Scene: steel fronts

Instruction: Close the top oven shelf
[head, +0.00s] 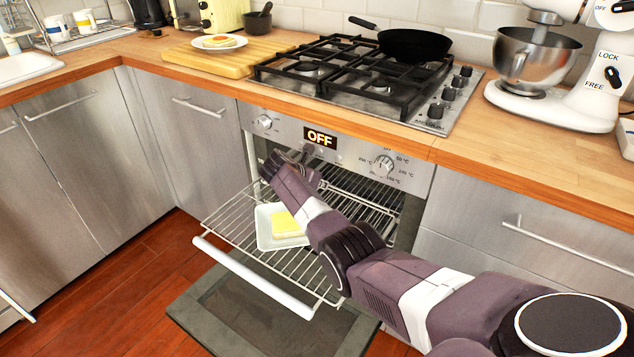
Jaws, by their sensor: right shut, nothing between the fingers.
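The oven (350,163) is open, and its glass door (225,315) is folded down near the floor. The top oven shelf (222,222), a wire rack, is pulled well out over the door. Its white front bar (250,277) faces the room. A white dish (267,238) with a yellow-topped piece of food (289,223) sits on the rack. My right gripper (288,160) is shut and empty, at the oven opening just below the control panel. My right arm crosses above the rack and hides part of it. My left gripper is not in view.
The oven display (320,138) reads OFF. Above are a gas hob (350,85) with a black pan (413,46), a wooden board (225,58) and a white stand mixer (560,105). Steel cupboards flank the oven. The wooden floor (120,285) at left is clear.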

